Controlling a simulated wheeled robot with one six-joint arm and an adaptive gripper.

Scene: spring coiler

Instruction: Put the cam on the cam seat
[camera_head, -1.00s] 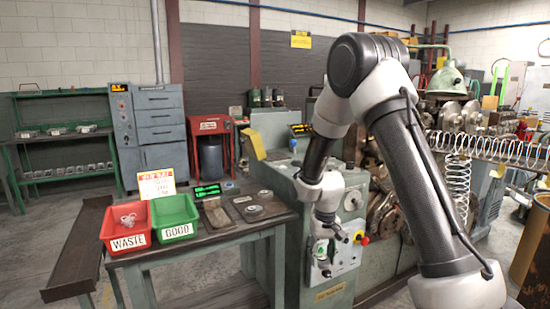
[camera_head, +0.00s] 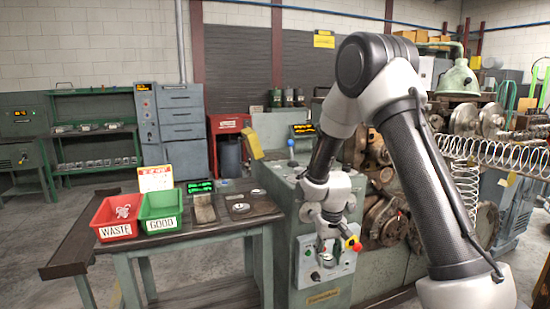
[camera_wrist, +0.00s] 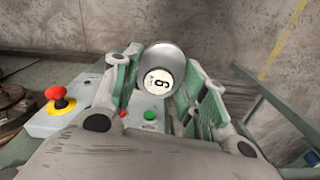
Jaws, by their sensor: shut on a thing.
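My gripper (camera_head: 326,256) hangs in front of the grey-green machine's front panel (camera_head: 306,265) in the head view. In the wrist view its green-padded fingers (camera_wrist: 161,88) are shut on a round grey metal piece, the cam (camera_wrist: 163,58), from both sides. The cam's facing end carries a white label with a digit that reads as 9 or 6. In the head view the cam is too small and too covered by the fingers to make out clearly. I cannot pick out the cam seat in either view.
A red emergency button (camera_wrist: 59,96) and a green button (camera_wrist: 149,115) sit on the panel close to my gripper. A bench at left holds a red WASTE bin (camera_head: 117,232) and a green GOOD bin (camera_head: 161,225). A large spring (camera_head: 500,155) spans the right.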

